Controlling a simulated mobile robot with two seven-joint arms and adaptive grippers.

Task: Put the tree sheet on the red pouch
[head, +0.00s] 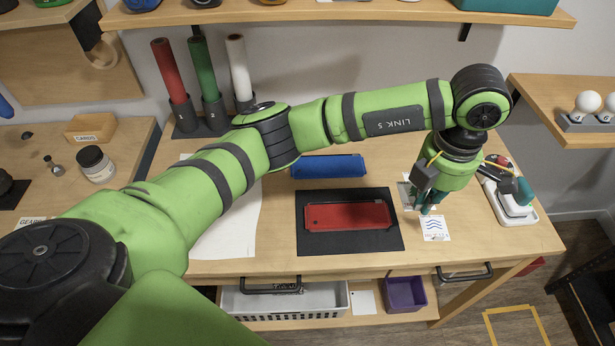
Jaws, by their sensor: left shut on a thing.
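The red pouch (347,216) lies flat on a black mat (316,245) in the middle of the bench. My left gripper (428,211) points down at the right of the mat, apart from the pouch. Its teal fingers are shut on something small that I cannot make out. A white sheet with blue wavy lines (435,228) lies at its fingertips, and I cannot tell whether they touch it. A pale, greyish flat piece (406,194) shows partly behind the gripper, its print unreadable. No tree picture can be made out. My right gripper is out of view.
A blue pouch (328,166) lies behind the mat under my left arm. A white tray (515,213) with items stands at the right. A large white paper (225,236) lies left of the mat. Red, green and white tubes (204,80) stand at the back left.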

